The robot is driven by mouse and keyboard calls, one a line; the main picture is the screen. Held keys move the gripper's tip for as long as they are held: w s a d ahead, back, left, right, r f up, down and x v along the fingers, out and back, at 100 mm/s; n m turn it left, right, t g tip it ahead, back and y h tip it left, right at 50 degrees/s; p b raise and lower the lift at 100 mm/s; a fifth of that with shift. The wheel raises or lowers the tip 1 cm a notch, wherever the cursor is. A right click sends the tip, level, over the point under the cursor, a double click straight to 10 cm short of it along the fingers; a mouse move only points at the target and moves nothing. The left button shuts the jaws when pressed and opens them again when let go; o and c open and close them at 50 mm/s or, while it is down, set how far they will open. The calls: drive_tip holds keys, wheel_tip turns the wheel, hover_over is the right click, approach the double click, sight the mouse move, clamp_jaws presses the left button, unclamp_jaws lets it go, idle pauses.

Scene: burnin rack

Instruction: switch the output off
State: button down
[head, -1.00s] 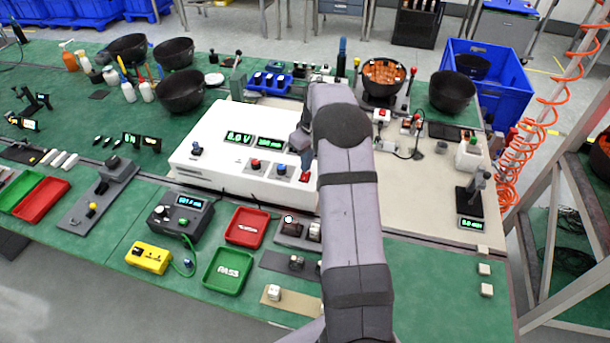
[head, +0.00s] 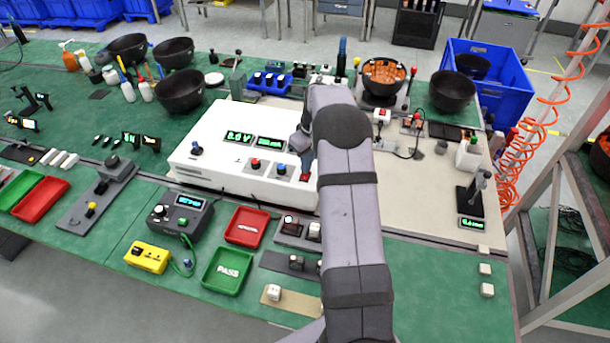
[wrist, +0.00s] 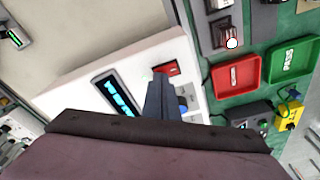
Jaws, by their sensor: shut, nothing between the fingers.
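The white power supply (head: 222,150) stands on the bench, with two lit green displays, knobs and coloured terminals on its face. Its red switch (head: 305,178) is at the right end of the front panel, close beside my arm. The switch also shows in the wrist view (wrist: 168,68). My gripper (wrist: 161,80) is shut and empty, its fingertips right by the red switch; I cannot tell whether they touch it. In the head view my arm hides most of the gripper. Which way the switch is set is too small to tell.
In front of the supply lie a red tray (head: 247,227), a green PASS tray (head: 228,269), a grey meter (head: 180,216) and a yellow box (head: 147,257). Black bowls and a blue crate (head: 490,75) stand farther back.

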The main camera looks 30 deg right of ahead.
drive_tip(key=shift+f, duration=0.3)
drive_tip(key=shift+r, duration=0.1)
wheel_tip(320, 180, up, 7)
drive_tip(key=p, duration=0.5)
idle(0.4)
idle(0.4)
drive_tip(key=s+a+r+m+g+b, duration=0.1)
drive_tip(key=s+a+r, duration=0.2)
drive_tip(key=s+a, duration=0.9)
drive_tip(key=s+a+f+m, duration=0.1)
drive_tip(key=s+a, duration=0.4)
drive_tip(key=s, duration=0.3)
drive_tip(key=s+a+f+m+b, duration=0.1)
drive_tip(key=s+a, duration=0.3)
drive_tip(key=s, duration=0.5)
drive_tip(key=shift+s+a+f+g, duration=0.3)
drive_tip(key=shift+a+f+g, duration=0.05)
drive_tip(key=shift+f+g, duration=0.05)
